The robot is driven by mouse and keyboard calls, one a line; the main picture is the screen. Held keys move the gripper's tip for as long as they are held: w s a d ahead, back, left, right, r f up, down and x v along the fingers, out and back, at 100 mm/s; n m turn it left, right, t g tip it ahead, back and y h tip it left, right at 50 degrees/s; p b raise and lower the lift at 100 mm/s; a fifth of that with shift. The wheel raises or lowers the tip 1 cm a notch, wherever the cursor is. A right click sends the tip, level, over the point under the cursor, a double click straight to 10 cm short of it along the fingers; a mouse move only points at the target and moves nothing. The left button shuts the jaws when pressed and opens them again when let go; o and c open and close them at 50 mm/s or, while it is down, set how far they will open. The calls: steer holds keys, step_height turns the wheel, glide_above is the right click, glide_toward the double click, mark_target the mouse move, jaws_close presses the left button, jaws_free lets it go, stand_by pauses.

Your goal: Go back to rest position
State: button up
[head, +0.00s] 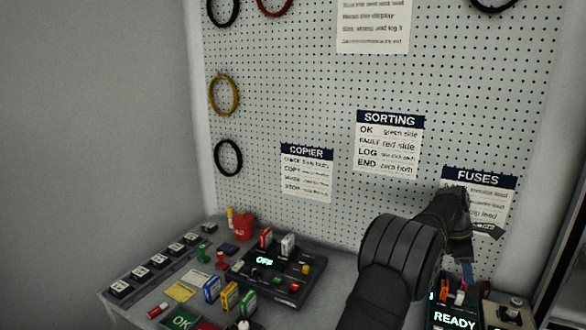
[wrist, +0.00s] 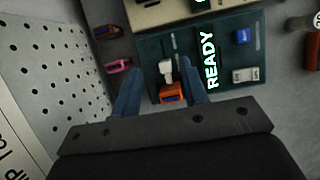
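My gripper (wrist: 162,78) shows two blue fingers standing apart in the wrist view, with nothing held between them. It points down over a dark green READY panel (wrist: 205,20). A white part (wrist: 165,70) and an orange block (wrist: 172,94) on the panel show in the gap between the fingers, and I cannot tell how far below the tips they are. In the head view my arm reaches up from the bottom and bends down at the right, in front of the FUSES sign (head: 478,181).
The READY panel (head: 455,320) is at the bottom right of the head view. A dark OFF box (head: 262,284) with cartridges, a red cup (head: 243,226) and a row of black switches (head: 155,262) stand on the bench at left. A pegboard (head: 270,120) rises behind.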

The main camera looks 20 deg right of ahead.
steer(key=s+a+r+t, duration=0.2)
steer(key=a+r, duration=0.2)
steer(key=r, duration=0.3)
steer(key=s+a+r+t+h, duration=0.1)
steer(key=s+a+r+t, duration=0.1)
steer(key=r, duration=0.6)
steer(key=shift+s+a, duration=0.2)
steer(key=shift+a, duration=0.65)
steer(key=shift+o, duration=0.9)
steer(key=o, duration=1.1)
steer(key=w+a, duration=0.2)
steer(key=shift+w+a+f, duration=0.1)
steer(key=shift+w+a, duration=0.15)
steer(key=shift+a, duration=0.1)
steer(key=shift+o, duration=0.2)
steer(key=x, duration=0.9)
steer(key=shift+d+f, duration=0.3)
steer(key=shift+d, duration=0.05)
steer(key=shift+w, duration=0.15)
steer(key=v, duration=1)
